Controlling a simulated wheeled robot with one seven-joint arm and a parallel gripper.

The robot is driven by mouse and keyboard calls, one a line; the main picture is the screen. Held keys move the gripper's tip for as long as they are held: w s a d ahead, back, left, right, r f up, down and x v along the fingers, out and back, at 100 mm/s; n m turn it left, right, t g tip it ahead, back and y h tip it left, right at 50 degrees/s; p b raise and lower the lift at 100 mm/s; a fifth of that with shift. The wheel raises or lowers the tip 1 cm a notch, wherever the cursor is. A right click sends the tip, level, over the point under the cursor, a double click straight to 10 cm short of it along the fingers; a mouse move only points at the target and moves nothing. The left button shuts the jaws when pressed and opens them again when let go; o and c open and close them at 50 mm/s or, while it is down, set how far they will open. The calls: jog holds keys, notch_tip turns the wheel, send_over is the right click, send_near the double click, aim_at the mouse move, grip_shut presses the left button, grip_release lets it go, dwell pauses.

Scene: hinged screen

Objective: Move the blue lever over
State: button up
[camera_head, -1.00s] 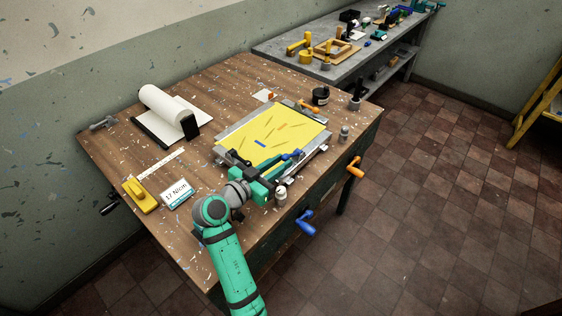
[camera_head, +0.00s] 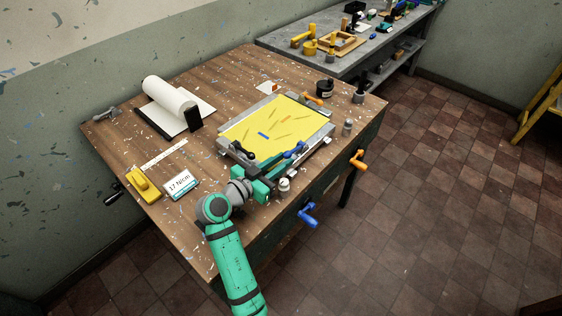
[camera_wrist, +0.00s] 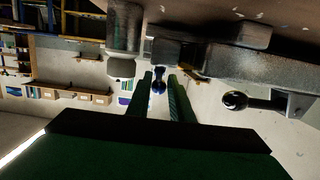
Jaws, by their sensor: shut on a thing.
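The blue lever (camera_head: 295,151) sits at the near edge of the printing frame (camera_head: 322,141), which holds a yellow sheet with a small blue mark. My gripper (camera_head: 281,162) reaches in from the near left at that edge. In the wrist view my gripper's two fingers (camera_wrist: 163,92) are close together, with the lever's dark blue knob (camera_wrist: 159,84) between their tips. My gripper is shut on the blue lever. The lever's foot is partly hidden by my gripper in the head view.
A black-knobbed lever (camera_head: 240,150) is left of my gripper, and an orange lever (camera_head: 313,98) at the far corner. A pale jar (camera_head: 284,185) stands close on the right. A blue crank (camera_head: 307,214) and orange crank (camera_head: 358,159) stick out from the table's side.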

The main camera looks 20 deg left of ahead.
jog(key=shift+f, duration=0.1)
jog(key=shift+f, duration=0.7)
grip_shut()
jog(key=shift+o, duration=1.7)
grip_release()
jog(key=shift+f, duration=0.1)
jog(key=shift+d, duration=0.1)
